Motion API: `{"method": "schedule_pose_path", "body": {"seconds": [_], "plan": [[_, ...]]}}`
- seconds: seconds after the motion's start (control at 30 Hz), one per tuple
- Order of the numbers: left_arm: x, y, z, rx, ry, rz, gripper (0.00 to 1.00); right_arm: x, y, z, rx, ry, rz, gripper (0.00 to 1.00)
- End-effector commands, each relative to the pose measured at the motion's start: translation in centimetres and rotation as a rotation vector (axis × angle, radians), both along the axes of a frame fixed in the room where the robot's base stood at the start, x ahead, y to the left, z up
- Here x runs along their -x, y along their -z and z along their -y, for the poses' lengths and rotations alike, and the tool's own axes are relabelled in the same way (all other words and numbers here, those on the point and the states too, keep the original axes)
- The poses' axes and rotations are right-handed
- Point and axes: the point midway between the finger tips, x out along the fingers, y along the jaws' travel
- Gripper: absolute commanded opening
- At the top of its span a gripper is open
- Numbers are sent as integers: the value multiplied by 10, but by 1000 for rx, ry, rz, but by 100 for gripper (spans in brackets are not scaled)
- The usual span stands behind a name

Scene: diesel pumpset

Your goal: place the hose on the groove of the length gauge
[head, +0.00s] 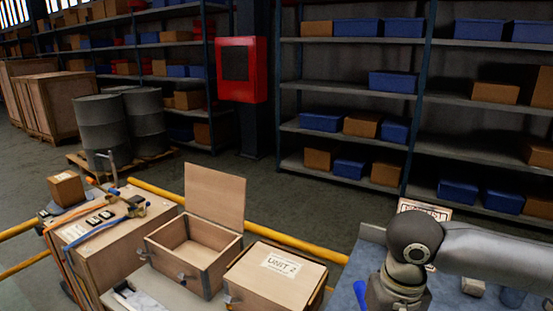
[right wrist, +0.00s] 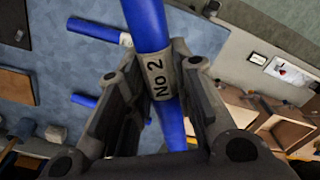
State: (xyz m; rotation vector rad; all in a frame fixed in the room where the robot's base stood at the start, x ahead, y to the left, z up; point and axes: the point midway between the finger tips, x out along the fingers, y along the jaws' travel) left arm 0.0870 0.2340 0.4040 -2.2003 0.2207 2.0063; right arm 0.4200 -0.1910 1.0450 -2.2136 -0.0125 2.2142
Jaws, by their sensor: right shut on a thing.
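A blue hose (right wrist: 148,22) with a grey "No 2" label band (right wrist: 160,78) runs between the fingers of my right gripper (right wrist: 163,85) in the right wrist view. The gripper is shut on it around the label. In the head view, a short blue piece of hose (head: 361,295) shows beside my right wrist; the gripper itself is hidden there. Two other blue hoses (right wrist: 95,30) (right wrist: 92,101) lie on the blue bench top (right wrist: 75,65). I cannot make out the length gauge or its groove. My left gripper is not in view.
An open wooden box (head: 185,262) and a closed box labelled "UNIT 2" (head: 275,275) stand left of the blue bench. A crate with fittings and hoses (head: 105,232) is farther left. A yellow rail (head: 300,246) runs behind them, with shelves beyond.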

Motion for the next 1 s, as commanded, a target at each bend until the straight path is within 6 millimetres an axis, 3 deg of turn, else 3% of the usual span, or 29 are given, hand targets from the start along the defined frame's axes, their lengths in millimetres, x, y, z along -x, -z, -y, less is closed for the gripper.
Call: {"method": "schedule_pose_path", "body": {"seconds": [0.37,0.77,1.0], "plan": [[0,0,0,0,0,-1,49,-2,3,-1,0,-55,2,0],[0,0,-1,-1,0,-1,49,-19,28,-5,9,-549,28,0],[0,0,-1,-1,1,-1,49,-26,49,3,12,-823,24,0]]}}
